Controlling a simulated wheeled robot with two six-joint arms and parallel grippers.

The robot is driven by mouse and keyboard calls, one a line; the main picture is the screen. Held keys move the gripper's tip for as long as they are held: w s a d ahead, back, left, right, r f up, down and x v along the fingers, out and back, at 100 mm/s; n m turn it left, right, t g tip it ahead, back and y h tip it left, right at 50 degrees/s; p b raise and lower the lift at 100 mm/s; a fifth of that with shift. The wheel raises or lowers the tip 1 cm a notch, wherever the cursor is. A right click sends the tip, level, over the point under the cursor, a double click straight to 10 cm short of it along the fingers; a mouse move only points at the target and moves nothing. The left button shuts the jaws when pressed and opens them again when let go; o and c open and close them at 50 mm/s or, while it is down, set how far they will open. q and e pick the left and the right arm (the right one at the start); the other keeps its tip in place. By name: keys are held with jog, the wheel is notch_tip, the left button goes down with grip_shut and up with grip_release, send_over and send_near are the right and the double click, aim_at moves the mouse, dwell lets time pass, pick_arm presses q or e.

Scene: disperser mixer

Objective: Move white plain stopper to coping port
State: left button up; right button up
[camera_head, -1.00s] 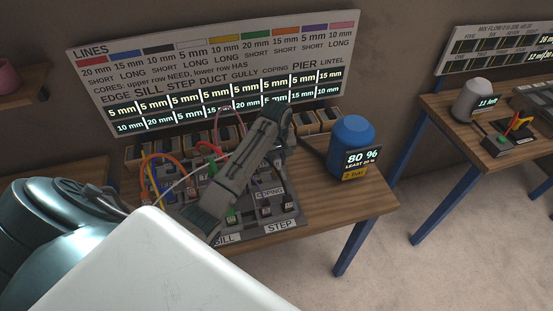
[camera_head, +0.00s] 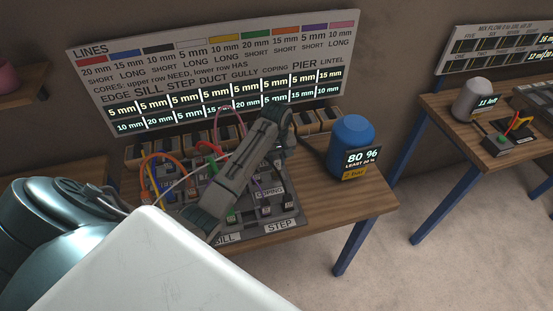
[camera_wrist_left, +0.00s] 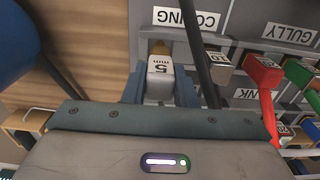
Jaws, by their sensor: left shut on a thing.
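A small yellowish part shows at the stopper's far end. The COPING label (camera_wrist_left: 186,19) lies just beyond it on the grey manifold; whether the stopper touches the manifold I cannot tell. The coping port itself cannot be made out clearly. My right gripper is not in view.
A dark line passes close right of the stopper, and a red-handled part (camera_wrist_left: 264,75) stands farther right. Coloured lines arch over the manifold. A blue tank (camera_head: 351,146) with an 80 % display stands at the table's right. Wooden bins line the back.

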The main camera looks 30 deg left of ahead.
aim_at(276, 167)
pick_arm(q)
jog(key=shift+f, duration=1)
jog(key=shift+f, duration=0.8)
jog(key=o, duration=1.1)
jog(key=shift+c, duration=0.2)
jog(key=shift+b, duration=0.3)
notch_tip(276, 167, up, 5)
jog(key=shift+r+b, duration=0.1)
jog(key=shift+b, duration=0.95)
notch_tip(276, 167, up, 5)
jog(key=shift+f+p, duration=0.15)
jog(key=shift+p, duration=0.9)
jog(key=shift+r+p, duration=0.35)
jog(key=shift+r, duration=0.05)
